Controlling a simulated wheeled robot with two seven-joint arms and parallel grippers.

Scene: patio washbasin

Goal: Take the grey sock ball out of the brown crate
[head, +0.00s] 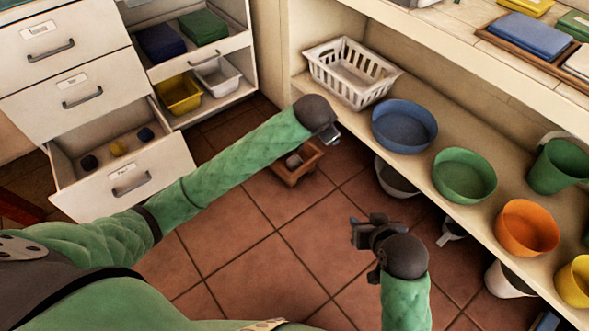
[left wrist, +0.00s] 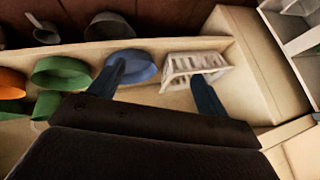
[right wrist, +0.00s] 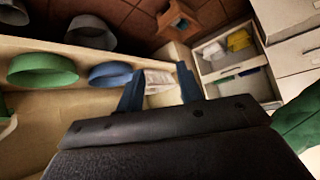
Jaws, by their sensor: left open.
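The small brown crate (head: 285,179) stands on the tiled floor in the middle of the head view, partly behind my left arm. A small greyish ball (head: 294,160), which looks like the grey sock ball, lies inside it. The crate also shows at the top of the right wrist view (right wrist: 163,24). My left gripper (head: 331,134) is above and just right of the crate in the head view; its fingers, seen apart in the left wrist view (left wrist: 161,88), hold nothing. My right gripper (head: 358,234) is lower right of the crate, open and empty.
A long shelf on the right holds a white basket (head: 352,72), a blue bowl (head: 404,126), a green bowl (head: 465,176) and an orange bowl (head: 527,228). An open drawer (head: 130,180) juts out at left. Grey containers stand under the shelf. Floor in front of the crate is clear.

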